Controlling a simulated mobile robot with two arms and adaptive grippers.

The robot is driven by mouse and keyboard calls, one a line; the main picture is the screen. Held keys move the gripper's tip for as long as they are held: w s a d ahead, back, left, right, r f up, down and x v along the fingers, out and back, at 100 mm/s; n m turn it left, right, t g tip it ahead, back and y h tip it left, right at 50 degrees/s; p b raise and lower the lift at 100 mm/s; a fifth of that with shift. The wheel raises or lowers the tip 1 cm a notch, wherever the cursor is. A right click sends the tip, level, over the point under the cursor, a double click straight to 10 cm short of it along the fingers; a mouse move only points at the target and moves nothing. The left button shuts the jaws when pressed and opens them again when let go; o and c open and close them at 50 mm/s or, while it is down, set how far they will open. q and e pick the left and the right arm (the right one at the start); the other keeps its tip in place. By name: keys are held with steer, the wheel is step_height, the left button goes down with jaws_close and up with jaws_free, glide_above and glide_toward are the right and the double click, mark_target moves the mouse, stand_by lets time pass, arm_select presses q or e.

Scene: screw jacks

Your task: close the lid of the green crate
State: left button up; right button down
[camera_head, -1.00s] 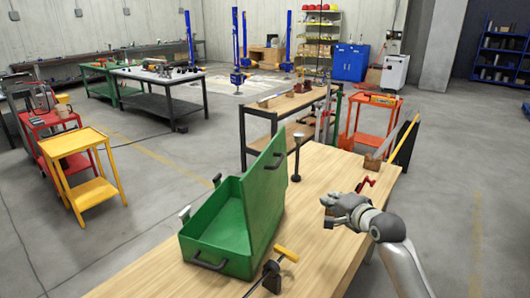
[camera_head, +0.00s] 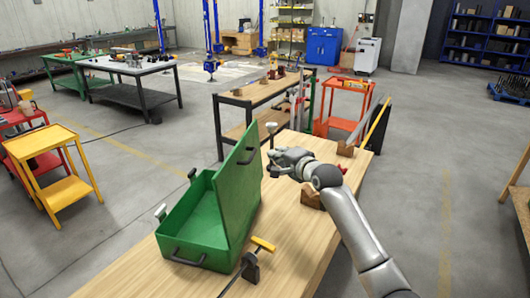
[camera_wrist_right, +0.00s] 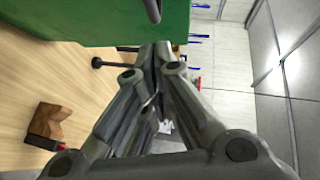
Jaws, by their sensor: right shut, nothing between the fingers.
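The green crate (camera_head: 172,226) stands open on the wooden table. Its lid (camera_head: 228,195) is raised nearly upright on the crate's right side, with a dark handle (camera_head: 247,154) near its top edge. My right gripper (camera_head: 272,164) is shut and empty, just right of the lid's upper right part. In the right wrist view, the shut fingers (camera_wrist_right: 158,52) point toward the green lid (camera_wrist_right: 80,22), whose dark handle (camera_wrist_right: 152,9) shows at the top. I cannot tell whether the fingertips touch the lid. My left gripper is not in view.
A clamp with a yellow handle (camera_head: 263,244) lies on the table (camera_head: 300,235) in front of the crate. A brown wooden block (camera_head: 312,198) lies under my right forearm, and shows in the right wrist view (camera_wrist_right: 56,122). A dark upright post (camera_head: 271,130) stands behind the gripper.

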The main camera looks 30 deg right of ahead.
steer(key=w+a+p, duration=0.1)
steer(key=w+a+f, duration=0.1)
steer(key=w, duration=0.1)
steer(key=shift+a+f+p, duration=0.15)
steer(key=shift+a+p, duration=0.25)
steer(key=shift+w, duration=0.15)
